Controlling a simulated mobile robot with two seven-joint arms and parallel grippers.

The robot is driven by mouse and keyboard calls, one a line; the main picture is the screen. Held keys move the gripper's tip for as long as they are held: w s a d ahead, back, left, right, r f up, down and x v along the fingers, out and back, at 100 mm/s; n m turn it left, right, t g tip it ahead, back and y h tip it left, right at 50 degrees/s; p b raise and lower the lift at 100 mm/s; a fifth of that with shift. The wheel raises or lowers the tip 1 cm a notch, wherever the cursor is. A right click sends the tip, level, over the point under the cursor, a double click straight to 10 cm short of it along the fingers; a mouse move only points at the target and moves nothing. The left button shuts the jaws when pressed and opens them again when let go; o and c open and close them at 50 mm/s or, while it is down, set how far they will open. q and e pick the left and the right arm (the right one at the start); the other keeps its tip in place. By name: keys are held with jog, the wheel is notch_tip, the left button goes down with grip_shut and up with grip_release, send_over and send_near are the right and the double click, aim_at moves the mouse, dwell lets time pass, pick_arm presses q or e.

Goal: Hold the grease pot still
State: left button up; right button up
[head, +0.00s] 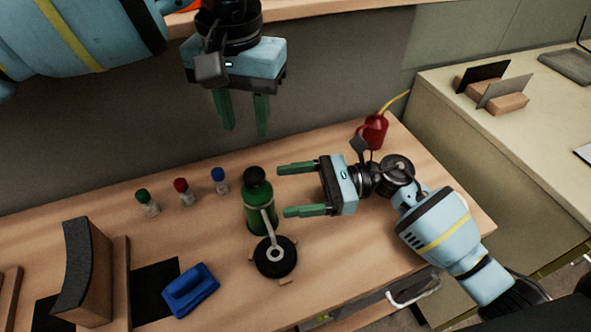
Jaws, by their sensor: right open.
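A green cylinder with a black rounded cap (259,205) stands upright on the wooden bench. A low round black pot-like thing (275,262) with a pale ring and a grey rod leaning from it sits just in front of the cylinder. I cannot tell for sure which of the two is the grease pot. My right gripper (287,190) is open and empty, its green fingers pointing left towards the cylinder, just right of it and apart from it. My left gripper (245,132) is open and empty, fingers down, above and behind the cylinder.
Three small bottles with green (147,203), red (184,192) and blue (220,181) caps stand left of the cylinder. A red oil can (372,132) stands at the back right.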

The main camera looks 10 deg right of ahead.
aim_at(254, 173)
jog(key=a, duration=0.7)
jog(key=shift+w+a+r, duration=0.1)
jog(key=shift+a+r, duration=0.1)
jog(key=shift+a, duration=0.05)
jog(key=c, duration=1.5)
pick_arm(q)
jog(key=shift+f, duration=0.15)
jog(key=c, duration=0.4)
pick_arm(e)
jog(key=shift+o, duration=0.2)
pick_arm(q)
jog(key=shift+f+n, duration=0.25)
jog(key=shift+n, duration=0.45)
grip_shut()
jog(key=shift+f, duration=3.3)
